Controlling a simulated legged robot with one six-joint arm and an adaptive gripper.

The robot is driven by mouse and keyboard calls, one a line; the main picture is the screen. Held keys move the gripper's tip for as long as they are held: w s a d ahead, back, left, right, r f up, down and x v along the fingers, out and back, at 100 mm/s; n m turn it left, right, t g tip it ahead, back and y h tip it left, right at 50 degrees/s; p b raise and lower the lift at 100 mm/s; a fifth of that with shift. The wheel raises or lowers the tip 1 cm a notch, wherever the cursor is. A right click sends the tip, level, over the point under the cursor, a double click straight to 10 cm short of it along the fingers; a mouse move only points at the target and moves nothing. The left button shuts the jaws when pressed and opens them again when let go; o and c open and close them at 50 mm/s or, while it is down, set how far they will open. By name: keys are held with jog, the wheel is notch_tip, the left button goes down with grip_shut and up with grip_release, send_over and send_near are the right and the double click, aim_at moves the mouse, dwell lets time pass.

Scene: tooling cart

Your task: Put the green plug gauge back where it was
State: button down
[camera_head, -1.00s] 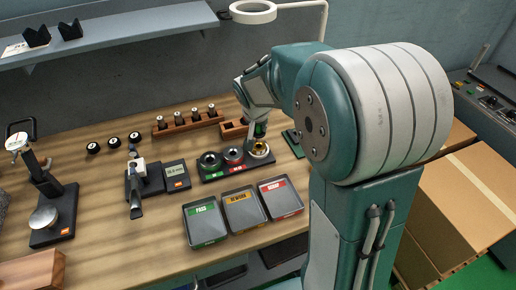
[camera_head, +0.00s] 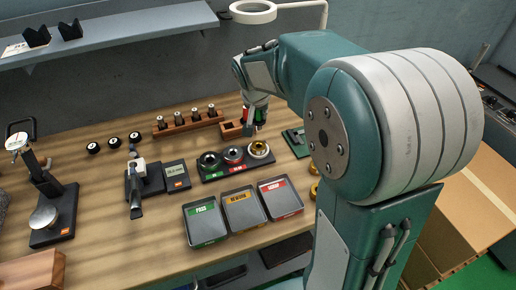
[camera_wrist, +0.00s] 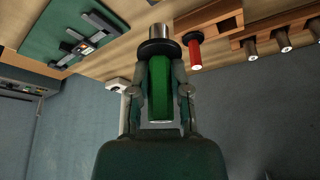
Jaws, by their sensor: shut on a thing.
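The green plug gauge (camera_wrist: 160,84) is between my gripper's (camera_wrist: 160,92) two fingers in the wrist view, with a dark collar and a metal tip beyond it. In the head view my gripper (camera_head: 254,126) is shut on it above the bench, beside a small wooden block (camera_head: 231,131) with a square opening. A red-handled plug gauge (camera_wrist: 195,53) stands close by in the wrist view, apart from the green one. My wrist and fingers hide much of the green gauge in the head view.
A wooden rack (camera_head: 178,129) with several pins stands at left. Bins (camera_head: 243,212) sit in front. A green mat (camera_wrist: 62,42) with a caliper lies near. A ring lamp (camera_head: 253,12) hangs above.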

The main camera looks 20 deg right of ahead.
jog(key=shift+r, duration=0.4)
